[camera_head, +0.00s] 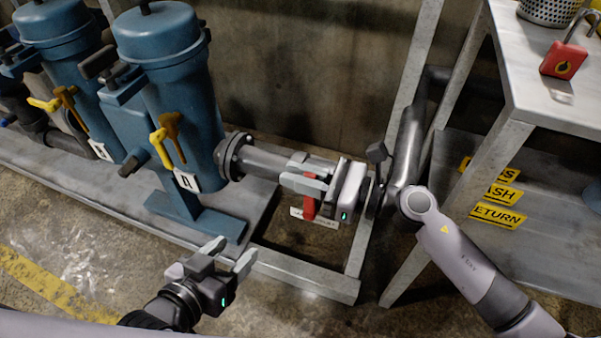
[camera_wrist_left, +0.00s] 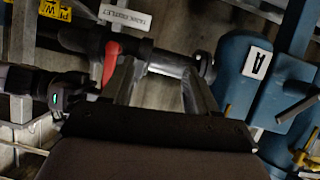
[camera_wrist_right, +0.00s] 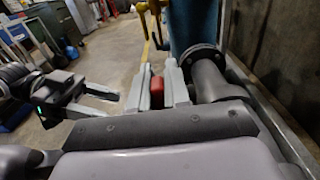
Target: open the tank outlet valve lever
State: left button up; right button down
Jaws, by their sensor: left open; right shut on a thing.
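The red valve lever (camera_head: 309,196) hangs down beside the grey outlet pipe (camera_head: 270,162). My right gripper (camera_head: 305,184) is shut on the lever, with its fingers on either side of it. The lever also shows red between the fingers in the right wrist view (camera_wrist_right: 157,92). In the left wrist view the red lever (camera_wrist_left: 111,62) stands out from the pipe near a white tank outlet label (camera_wrist_left: 126,17). My left gripper (camera_head: 231,255) is open and empty, low and to the left of the lever, clear of the pipe.
Blue filter vessels (camera_head: 172,85) with yellow handles (camera_head: 158,142) stand at the left. A metal frame rail (camera_head: 300,276) runs under the pipe. A steel table (camera_head: 545,90) with a red padlock (camera_head: 564,60) stands at the right. Floor in front is clear.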

aim_at(316, 178)
pick_arm(q)
jog(key=s+a+r+n+g+y+p, duration=0.1)
jog(key=a+p, duration=0.4)
jog(key=p, duration=0.5)
jog(key=shift+s+a+r+g+y+p, duration=0.15)
jog(key=shift+s+a+g+y+p, duration=0.2)
jog(key=shift+s+y, duration=0.5)
pick_arm(e)
jog(key=shift+w+a+f+g+h, duration=0.2)
jog(key=shift+a+f+g+h, duration=0.05)
jog(key=shift+a+h, duration=0.4)
jog(key=shift+w+a+f+g+h, duration=0.15)
jog(key=shift+a+f+g+h, duration=0.1)
jog(key=shift+a+h, duration=0.35)
jog(key=shift+w+a+f+g+h, duration=0.2)
jog(key=shift+a+f+h, duration=0.05)
jog(key=shift+a+h, duration=0.35)
pick_arm(q)
jog(key=shift+s, duration=0.15)
pick_arm(e)
jog(key=c, duration=1.2)
grip_release()
jog(key=shift+d+r, duration=0.1)
jog(key=shift+d, duration=0.05)
pick_arm(q)
jog(key=shift+r+p, duration=0.55)
pick_arm(e)
jog(key=shift+v, duration=3.5)
